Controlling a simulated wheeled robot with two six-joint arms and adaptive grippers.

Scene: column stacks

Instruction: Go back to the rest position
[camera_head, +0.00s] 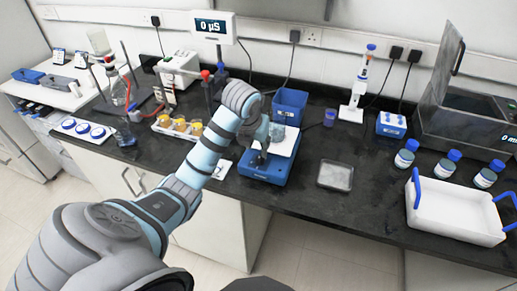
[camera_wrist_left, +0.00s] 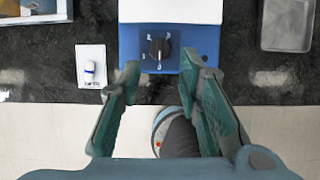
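My left arm reaches from the lower left of the head view to the bench. Its gripper (camera_head: 262,142) is over the blue and white stirrer-like device (camera_head: 262,172). In the left wrist view my left gripper (camera_wrist_left: 160,70) is open, its two green-grey fingers apart with nothing held between them. The device's blue front with a black knob (camera_wrist_left: 159,48) lies just beyond the fingertips. I cannot tell whether the fingers touch it. My right gripper is in neither view.
A grey square dish (camera_head: 335,175) lies right of the device. A white tray with blue handles (camera_head: 455,212) and blue-capped bottles (camera_head: 404,155) stand further right. A rack of yellow-topped items (camera_head: 178,128) is left of the arm. A blue bin (camera_head: 289,105) stands behind.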

